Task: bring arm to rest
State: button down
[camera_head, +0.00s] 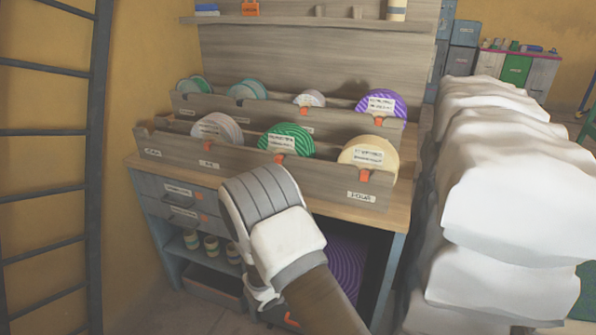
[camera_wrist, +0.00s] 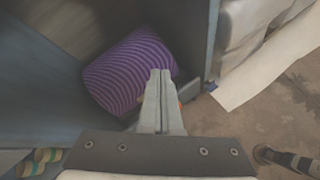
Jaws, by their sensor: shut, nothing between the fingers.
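My gripper (camera_wrist: 160,75) shows in the wrist view with its two fingers pressed together and nothing between them. It points down toward the open lower space of the workbench, in front of a purple ridged roll (camera_wrist: 128,72). I cannot tell whether the fingertips touch the roll. In the head view my forearm and wrist reach in front of the bench, and the fingers are hidden behind them. The purple roll (camera_head: 346,268) also shows there, partly covered by my arm.
The wooden workbench (camera_head: 402,212) carries two tiers of racks with coloured discs, including a green disc (camera_head: 287,139). White stacked sacks (camera_head: 520,205) stand close on the right. A dark ladder (camera_head: 97,150) stands at the left. Small striped jars (camera_head: 211,246) sit on the lower shelf.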

jog(key=s+d+r+m+g, duration=0.2)
jog(key=s+d+r+m, duration=0.15)
jog(key=r, duration=0.35)
jog(key=s+d+r+m+g, duration=0.1)
jog(key=s+d+r+m, duration=0.1)
jog(key=d+r+m, duration=0.45)
jog(key=s+d+r+m+g, duration=0.1)
jog(key=s+r+m+g, duration=0.15)
jog(key=r, duration=0.55)
jog(key=s+a+r+m+t+y, duration=0.1)
jog(key=s+r+m+y, duration=0.35)
jog(key=s+r, duration=0.4)
jog(key=s+a+r+m+t+y, duration=0.1)
jog(key=s+r+m+t+y, duration=0.3)
jog(key=s, duration=0.8)
notch_tip(320, 180, up, 20)
jog(key=m+g+p, duration=0.1)
jog(key=g+p, duration=0.1)
jog(key=p, duration=1.7)
jog(key=shift+r+m+h+p, duration=0.25)
jog(key=shift+m+h+p, duration=0.05)
jog(key=shift+h, duration=0.15)
jog(key=shift+d, duration=0.1)
